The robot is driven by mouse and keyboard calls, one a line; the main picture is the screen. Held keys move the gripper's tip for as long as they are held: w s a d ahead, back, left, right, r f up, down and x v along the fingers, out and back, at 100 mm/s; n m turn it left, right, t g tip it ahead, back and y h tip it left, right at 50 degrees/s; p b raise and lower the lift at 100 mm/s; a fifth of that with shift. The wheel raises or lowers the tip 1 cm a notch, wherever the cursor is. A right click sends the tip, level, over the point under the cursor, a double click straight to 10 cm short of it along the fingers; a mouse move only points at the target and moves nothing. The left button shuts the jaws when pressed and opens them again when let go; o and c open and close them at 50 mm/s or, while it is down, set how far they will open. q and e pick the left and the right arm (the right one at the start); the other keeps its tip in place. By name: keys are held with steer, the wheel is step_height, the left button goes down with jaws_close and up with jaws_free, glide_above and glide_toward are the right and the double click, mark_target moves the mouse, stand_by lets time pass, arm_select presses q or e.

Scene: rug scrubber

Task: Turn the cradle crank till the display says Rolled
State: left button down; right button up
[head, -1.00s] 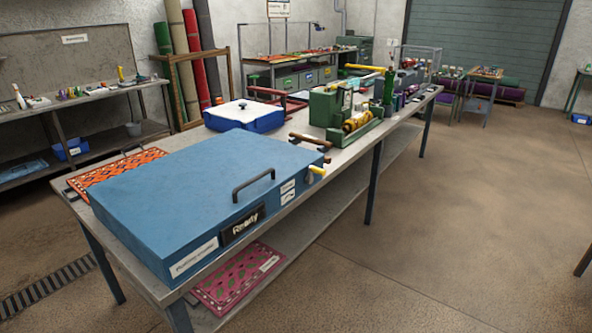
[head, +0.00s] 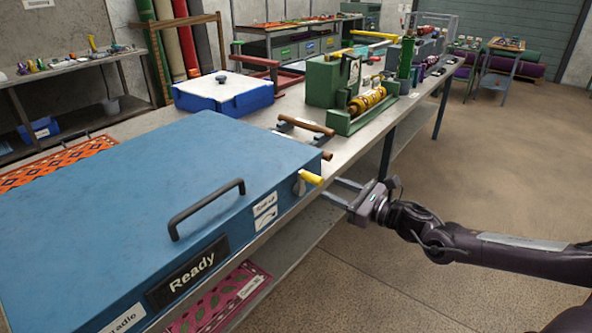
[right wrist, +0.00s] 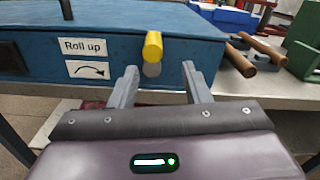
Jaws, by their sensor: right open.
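The blue cradle box (head: 150,200) stands on the long grey bench. Its dark display (head: 188,272) reads "Ready". My right gripper (head: 343,191) is open and empty, just in front of the crank. In the right wrist view its two fingers (right wrist: 160,84) point at the crank, with the handle between and slightly beyond the tips. My left gripper is not seen.
Brown wooden rollers (head: 306,125) lie on the bench right of the box. Beyond them stand a green machine (head: 333,85) and a blue-and-white tub (head: 222,93). A patterned pink rug (head: 215,305) lies on the lower shelf. The floor at right is clear.

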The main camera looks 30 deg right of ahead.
mark_target(310, 179)
steer(key=w+a+b, duration=0.2)
steer(key=w, duration=0.1)
steer(key=shift+r+b, duration=0.3)
steer(key=shift+r, duration=0.1)
steer(key=shift+x, duration=0.9)
steer(key=shift+w+a+r, duration=0.1)
steer(key=shift+w+a, duration=0.15)
steer(key=shift+w, duration=0.4)
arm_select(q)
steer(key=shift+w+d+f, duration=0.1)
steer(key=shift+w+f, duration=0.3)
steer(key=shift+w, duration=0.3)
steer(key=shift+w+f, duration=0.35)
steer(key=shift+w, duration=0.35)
arm_select(e)
steer(key=shift+w+a, duration=0.3)
steer(key=shift+w, duration=0.1)
